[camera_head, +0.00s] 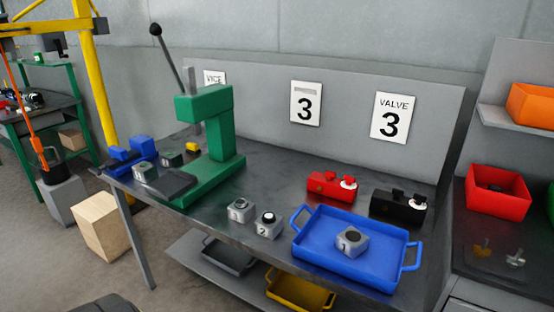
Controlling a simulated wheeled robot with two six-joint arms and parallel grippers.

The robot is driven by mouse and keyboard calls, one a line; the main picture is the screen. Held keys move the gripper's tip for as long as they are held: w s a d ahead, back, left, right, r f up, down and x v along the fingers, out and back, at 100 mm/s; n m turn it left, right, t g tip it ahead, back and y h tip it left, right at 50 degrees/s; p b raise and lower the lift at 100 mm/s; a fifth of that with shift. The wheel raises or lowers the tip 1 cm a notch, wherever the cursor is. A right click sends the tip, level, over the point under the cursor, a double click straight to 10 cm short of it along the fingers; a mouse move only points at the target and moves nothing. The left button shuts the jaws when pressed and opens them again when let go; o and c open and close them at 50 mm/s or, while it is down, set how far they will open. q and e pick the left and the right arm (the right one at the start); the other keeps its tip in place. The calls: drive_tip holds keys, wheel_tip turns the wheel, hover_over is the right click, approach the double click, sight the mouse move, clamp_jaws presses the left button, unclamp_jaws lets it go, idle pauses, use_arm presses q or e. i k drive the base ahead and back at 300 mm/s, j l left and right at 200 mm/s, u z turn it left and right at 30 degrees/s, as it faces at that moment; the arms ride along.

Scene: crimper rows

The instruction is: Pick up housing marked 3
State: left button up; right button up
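A small grey housing (241,210) stands on the workbench in front of the green press. The mark on its front looks like a 3, but it is small and hard to read. Next to it, to the right, is a grey housing marked 2 (268,225) with a dark round top. A grey housing that looks marked 1 (351,241) sits in the blue tray (338,276). Two more small housings, one greyish (145,172) and one dark green (172,159), are by the press; their marks are unclear. Neither of my grippers is in view.
The green press (222,150) with a long lever (170,55) rises behind the housings. A blue vice (130,155) is at the bench's left end. Red (325,186) and black (397,206) blocks stand behind the tray. Bare bench lies between press and red block.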

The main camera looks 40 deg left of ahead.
sight(241, 216)
drive_tip(key=u, duration=1.65)
